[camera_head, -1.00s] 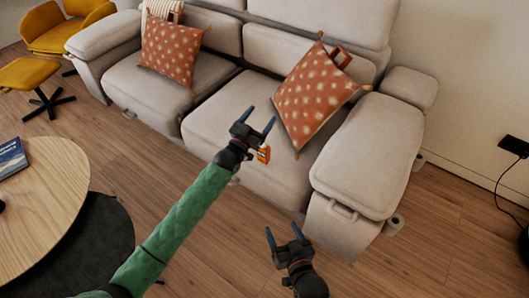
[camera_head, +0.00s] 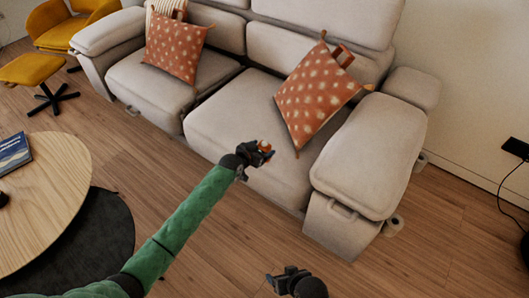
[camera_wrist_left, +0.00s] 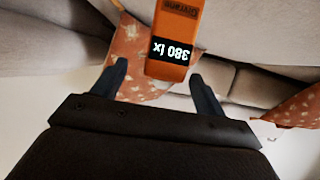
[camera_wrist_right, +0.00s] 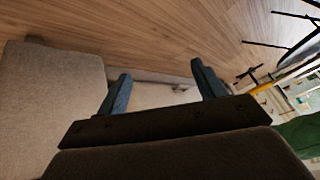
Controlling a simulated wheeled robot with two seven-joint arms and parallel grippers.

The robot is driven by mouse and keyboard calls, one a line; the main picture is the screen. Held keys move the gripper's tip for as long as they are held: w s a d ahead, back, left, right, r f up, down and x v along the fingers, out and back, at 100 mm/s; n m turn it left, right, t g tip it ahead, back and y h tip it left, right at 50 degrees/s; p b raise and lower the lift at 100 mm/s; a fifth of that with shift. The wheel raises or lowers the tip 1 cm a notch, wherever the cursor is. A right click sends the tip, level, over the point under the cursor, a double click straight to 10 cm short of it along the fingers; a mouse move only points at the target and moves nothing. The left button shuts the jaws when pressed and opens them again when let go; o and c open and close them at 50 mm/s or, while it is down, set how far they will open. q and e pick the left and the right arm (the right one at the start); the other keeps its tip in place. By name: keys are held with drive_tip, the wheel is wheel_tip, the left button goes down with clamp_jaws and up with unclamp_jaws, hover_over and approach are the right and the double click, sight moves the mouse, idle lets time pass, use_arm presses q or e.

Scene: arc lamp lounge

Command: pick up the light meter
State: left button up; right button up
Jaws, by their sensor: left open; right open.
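The light meter is an orange block with a dark display reading "380 lx". In the left wrist view the light meter (camera_wrist_left: 176,32) is upside down, just beyond and between the fingertips. In the head view the light meter (camera_head: 266,146) is a small orange shape at the left gripper's tip, in front of the sofa seat and partly hidden by the gripper. My left gripper (camera_head: 257,151) is open, its fingers on either side of the meter's near end; contact cannot be told. My right gripper (camera_head: 284,277) is open and empty, low over the floor near the sofa's right end.
The beige sofa (camera_head: 215,118) fills the back, with patterned orange cushions (camera_head: 312,95) on it. A round wooden table (camera_head: 55,205) stands at left, a yellow chair and footstool (camera_head: 38,68) behind. The wooden floor (camera_head: 215,245) in front is clear.

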sight(267, 144)
use_arm(q)
drive_tip(key=x, duration=0.5)
drive_tip(key=shift+w+a, duration=0.15)
drive_tip(key=shift+a, duration=0.1)
drive_tip(key=c, duration=1.1)
drive_tip(key=shift+c, duration=0.2)
drive_tip(key=shift+r, duration=0.1)
